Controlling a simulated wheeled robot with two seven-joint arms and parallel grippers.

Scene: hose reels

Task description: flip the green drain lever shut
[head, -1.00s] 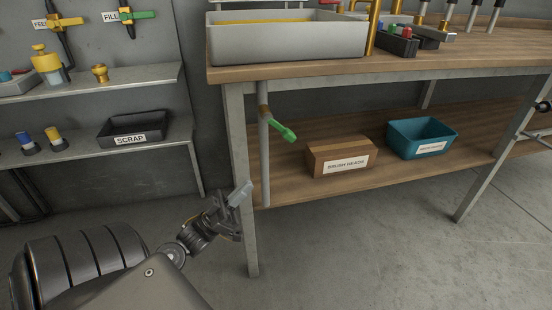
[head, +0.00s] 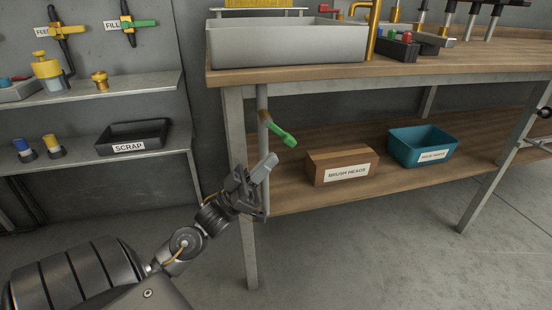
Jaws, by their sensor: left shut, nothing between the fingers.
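The green drain lever (head: 281,134) sits on a grey vertical drain pipe (head: 263,103) under the basin. It slants down and to the right, away from the pipe. My left gripper (head: 266,166) is shut and empty. Its fingertips point up and to the right, just below and left of the lever's tip, with a small gap in the picture. My right gripper is not in view.
The grey basin (head: 288,42) stands on the wooden bench above. The bench leg (head: 237,125) is left of the pipe. A brush heads box (head: 342,167) and a teal bin (head: 421,146) sit on the lower shelf. A scrap tray (head: 133,136) is at left.

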